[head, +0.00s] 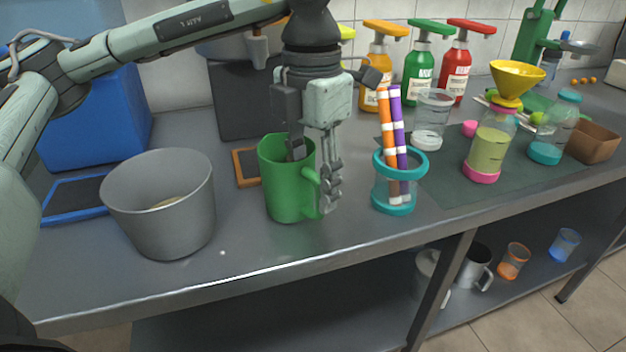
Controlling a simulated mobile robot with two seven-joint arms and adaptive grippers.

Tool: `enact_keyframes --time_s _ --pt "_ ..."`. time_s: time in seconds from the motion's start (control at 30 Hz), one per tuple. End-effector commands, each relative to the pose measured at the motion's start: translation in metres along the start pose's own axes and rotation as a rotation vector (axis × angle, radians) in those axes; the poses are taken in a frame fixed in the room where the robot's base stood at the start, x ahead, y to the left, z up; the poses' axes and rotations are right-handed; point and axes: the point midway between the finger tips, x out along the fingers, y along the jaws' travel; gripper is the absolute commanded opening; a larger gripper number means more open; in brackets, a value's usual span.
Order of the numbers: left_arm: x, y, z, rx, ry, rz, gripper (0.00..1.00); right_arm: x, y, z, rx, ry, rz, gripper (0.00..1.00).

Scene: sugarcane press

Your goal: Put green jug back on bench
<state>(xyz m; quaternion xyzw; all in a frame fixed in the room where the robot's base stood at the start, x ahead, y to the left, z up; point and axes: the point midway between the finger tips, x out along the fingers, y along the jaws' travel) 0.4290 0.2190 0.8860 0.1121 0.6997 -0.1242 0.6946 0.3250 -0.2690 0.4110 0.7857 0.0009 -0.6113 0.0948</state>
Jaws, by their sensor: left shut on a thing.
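The green jug (284,190) stands upright in the head view, near the front of the grey metal bench (345,234). Its base appears to rest on the bench top. My left gripper (314,172) comes down over the jug from above. One finger is inside the jug's mouth and the other is outside by the handle, so the gripper is shut on the jug's right side. Part of the rim and handle is hidden behind the fingers. My right gripper is not in view.
A grey metal pot (165,215) stands left of the jug. A teal-rimmed clear holder (394,207) with orange and purple sticks stands close on its right. Pump bottles stand behind. A jar (489,150) with a yellow funnel (517,75) stands right. The bench's front edge is near.

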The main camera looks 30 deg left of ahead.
Motion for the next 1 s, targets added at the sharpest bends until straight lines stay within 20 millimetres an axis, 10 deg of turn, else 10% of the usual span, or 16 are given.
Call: enact_keyframes --time_s 0.07,0.1,0.27,0.67,1.0 --pt "0.002 0.0 0.0 0.0 -0.001 0.0 0.0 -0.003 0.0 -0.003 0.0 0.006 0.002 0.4" --pt "0.001 0.0 0.0 0.0 0.0 0.0 0.44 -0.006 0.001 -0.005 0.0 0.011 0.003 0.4" --pt "0.001 0.0 0.0 0.0 0.0 0.0 0.63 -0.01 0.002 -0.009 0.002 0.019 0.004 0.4" --pt "-0.005 0.0 0.0 0.0 -0.001 0.0 0.63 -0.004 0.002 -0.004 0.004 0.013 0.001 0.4" --pt "-0.074 -0.001 0.001 0.002 -0.004 0.0 0.63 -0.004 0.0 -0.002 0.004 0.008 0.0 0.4"
